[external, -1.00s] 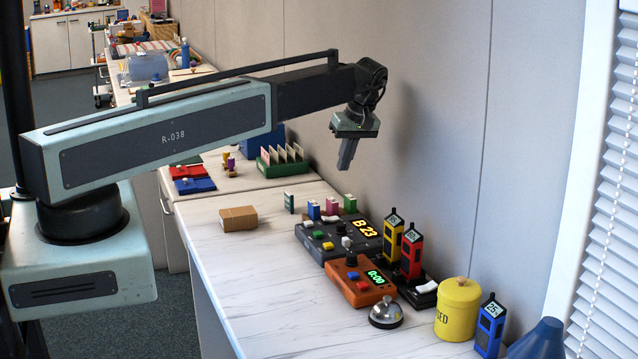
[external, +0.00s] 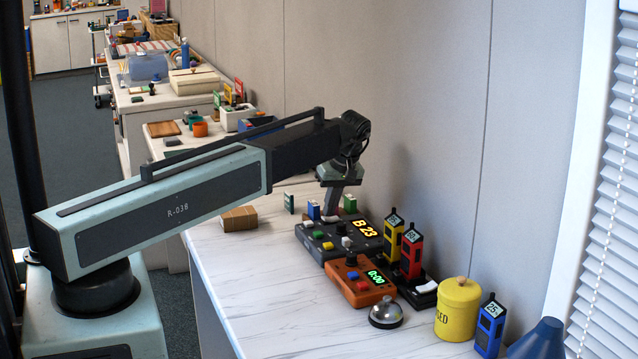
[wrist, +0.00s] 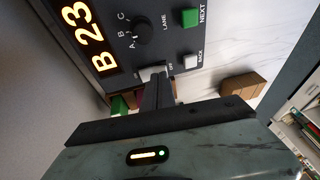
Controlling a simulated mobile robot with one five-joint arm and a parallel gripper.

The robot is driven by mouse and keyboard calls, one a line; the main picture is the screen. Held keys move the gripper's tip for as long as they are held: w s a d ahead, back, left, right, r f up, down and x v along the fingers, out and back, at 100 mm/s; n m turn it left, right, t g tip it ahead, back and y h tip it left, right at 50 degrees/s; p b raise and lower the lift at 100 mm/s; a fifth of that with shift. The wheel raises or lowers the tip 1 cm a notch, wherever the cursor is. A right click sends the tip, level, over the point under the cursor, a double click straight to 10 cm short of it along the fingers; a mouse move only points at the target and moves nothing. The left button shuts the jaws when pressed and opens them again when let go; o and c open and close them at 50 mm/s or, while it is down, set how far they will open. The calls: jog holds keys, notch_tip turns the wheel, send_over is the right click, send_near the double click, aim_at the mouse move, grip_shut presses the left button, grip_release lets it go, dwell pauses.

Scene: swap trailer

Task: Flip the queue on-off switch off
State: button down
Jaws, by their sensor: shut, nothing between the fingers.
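The dark queue console (external: 345,257) with its lit "B 23" display sits on the counter against the wall. It also fills the upper left of the wrist view (wrist: 165,52). Its pale on-off switch (wrist: 153,73) is at the console's near edge in that view, beside small "OFF" lettering. My gripper (external: 333,213) is shut and empty, pointing down at the console's far left end. In the wrist view, the shut fingertips (wrist: 157,82) are right at the switch and partly cover it. I cannot tell whether they touch it.
An orange timer (external: 360,283), a silver bell (external: 386,313) and a yellow tin (external: 458,309) stand to the right. Yellow and red handsets (external: 411,252) stand behind. Small coloured blocks (external: 313,209) and a cardboard box (external: 239,218) are near my gripper. The front counter is clear.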

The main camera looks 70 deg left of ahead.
jog(key=shift+f, duration=0.1)
jog(key=shift+s, duration=0.1)
jog(key=shift+s+f+t, duration=0.35)
jog(key=shift+f+t, duration=0.05)
jog(key=shift+t, duration=0.1)
jog(key=shift+w+r, duration=0.1)
jog(key=shift+w, duration=0.2)
